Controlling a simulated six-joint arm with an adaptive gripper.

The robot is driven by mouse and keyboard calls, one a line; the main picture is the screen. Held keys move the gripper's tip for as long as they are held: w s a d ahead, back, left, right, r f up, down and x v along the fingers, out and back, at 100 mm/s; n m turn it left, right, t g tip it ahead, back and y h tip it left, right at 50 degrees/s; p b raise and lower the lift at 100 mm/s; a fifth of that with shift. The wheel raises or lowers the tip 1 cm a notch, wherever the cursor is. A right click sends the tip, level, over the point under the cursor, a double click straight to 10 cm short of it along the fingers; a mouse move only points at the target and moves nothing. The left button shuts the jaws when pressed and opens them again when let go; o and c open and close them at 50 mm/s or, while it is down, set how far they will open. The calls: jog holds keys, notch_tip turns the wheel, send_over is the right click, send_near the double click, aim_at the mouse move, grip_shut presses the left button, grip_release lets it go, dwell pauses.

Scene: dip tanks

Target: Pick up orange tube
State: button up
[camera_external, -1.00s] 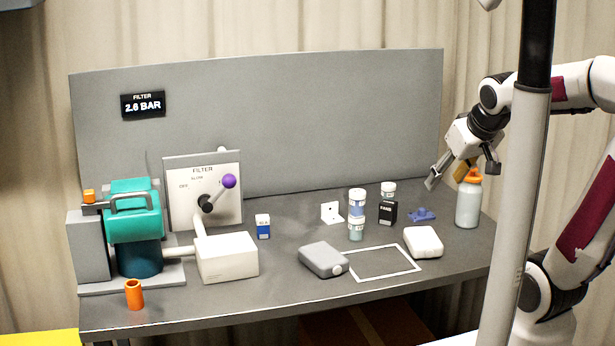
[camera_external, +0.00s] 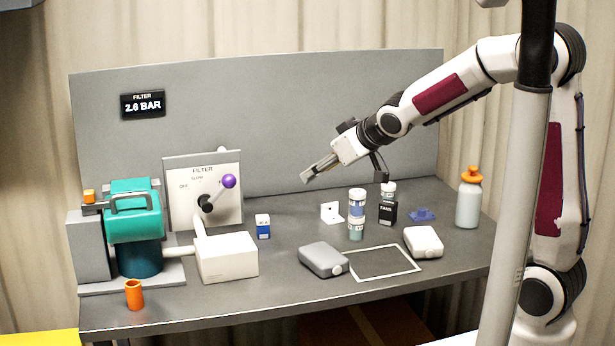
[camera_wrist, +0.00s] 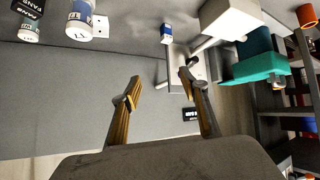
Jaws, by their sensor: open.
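The orange tube (camera_external: 134,294) stands upright near the front left edge of the table, in front of the teal pump, in the external view. In the wrist view an orange cylinder (camera_wrist: 306,15) at the top right corner looks like the same tube, partly cut off. My gripper (camera_external: 306,177) is in the air above the middle of the table, well to the right of the tube and higher. In the wrist view my gripper (camera_wrist: 161,84) shows two spread fingers with nothing between them.
The teal pump (camera_external: 134,211) and white box (camera_external: 228,257) stand near the tube. The filter panel (camera_external: 180,188) with its purple-knobbed lever (camera_external: 229,181) rises behind. The table's front left is fairly clear.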

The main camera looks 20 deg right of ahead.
jog(key=a+f+n+y, duration=0.1)
jog(key=a+f, duration=0.1)
jog(key=a, duration=0.5)
jog(key=a+f+n+g+y, duration=0.1)
jog(key=a+f+y, duration=0.1)
jog(key=a, duration=0.5)
jog(key=a+f+n+y, duration=0.1)
jog(key=a+f+n, duration=0.1)
jog(key=a, duration=0.5)
jog(key=shift+s+a+f+y, duration=0.15)
jog(key=shift+s+f+y, duration=0.05)
jog(key=shift+f, duration=0.15)
jog(key=shift+s+a+f+y, duration=0.15)
jog(key=shift+f+y, duration=0.05)
jog(key=shift+f, duration=0.15)
jog(key=s+a+f+n+g+y, duration=0.2)
jog(key=s+a+f, duration=0.15)
jog(key=a, duration=0.35)
jog(key=n+g+y, duration=0.1)
jog(key=g+y, duration=0.1)
send_near(140, 287)
jog(key=x, duration=0.4)
jog(key=shift+w, duration=0.1)
jog(key=shift+a, duration=0.1)
jog(key=shift+x, duration=1.3)
jog(key=shift+w, duration=0.1)
jog(key=shift+x, duration=2.55)
